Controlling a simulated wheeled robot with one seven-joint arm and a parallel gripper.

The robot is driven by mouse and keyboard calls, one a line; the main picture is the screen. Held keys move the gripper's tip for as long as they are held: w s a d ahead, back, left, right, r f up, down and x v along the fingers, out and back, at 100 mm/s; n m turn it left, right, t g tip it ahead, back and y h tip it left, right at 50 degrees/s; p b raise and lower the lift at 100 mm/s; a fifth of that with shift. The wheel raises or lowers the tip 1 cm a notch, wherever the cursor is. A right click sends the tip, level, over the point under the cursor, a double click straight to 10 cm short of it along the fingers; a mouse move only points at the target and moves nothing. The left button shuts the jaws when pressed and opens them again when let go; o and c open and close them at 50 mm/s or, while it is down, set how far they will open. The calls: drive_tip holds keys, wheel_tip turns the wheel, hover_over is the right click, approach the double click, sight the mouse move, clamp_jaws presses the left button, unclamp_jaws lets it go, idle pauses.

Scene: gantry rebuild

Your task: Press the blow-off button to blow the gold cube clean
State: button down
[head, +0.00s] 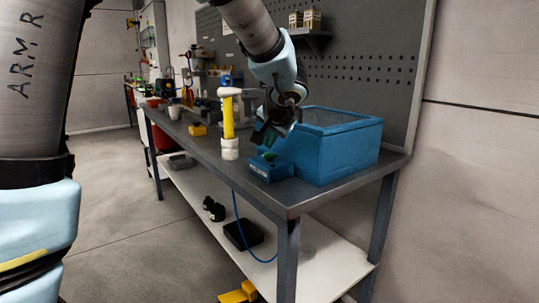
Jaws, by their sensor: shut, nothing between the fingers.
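A small blue box (272,168) sits at the bench's front edge, against a large open-topped blue bin (345,150). A patch of green shows at the small box's top, and this may be the blow-off button, mostly hidden by my gripper. My gripper (266,138) is shut and empty, pointing down just above the small box. I cannot tell whether it touches the button. I cannot make out a gold cube; the inside of the blue bin is mostly hidden from this side.
The grey bench (310,189) carries cups and tools farther back. A pegboard wall (365,75) stands behind. The floor on the left is clear.

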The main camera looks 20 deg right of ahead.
sight(269, 155)
drive_tip(key=shift+f+b, duration=0.95)
drive_tip(key=shift+b, duration=0.55)
idle(1.2)
drive_tip(key=shift+r, duration=0.15)
idle(0.3)
drive_tip(key=shift+r+p, duration=0.45)
drive_tip(key=shift+r, duration=0.35)
drive_tip(key=shift+r+p, duration=1.6)
drive_tip(key=shift+r, duration=0.95)
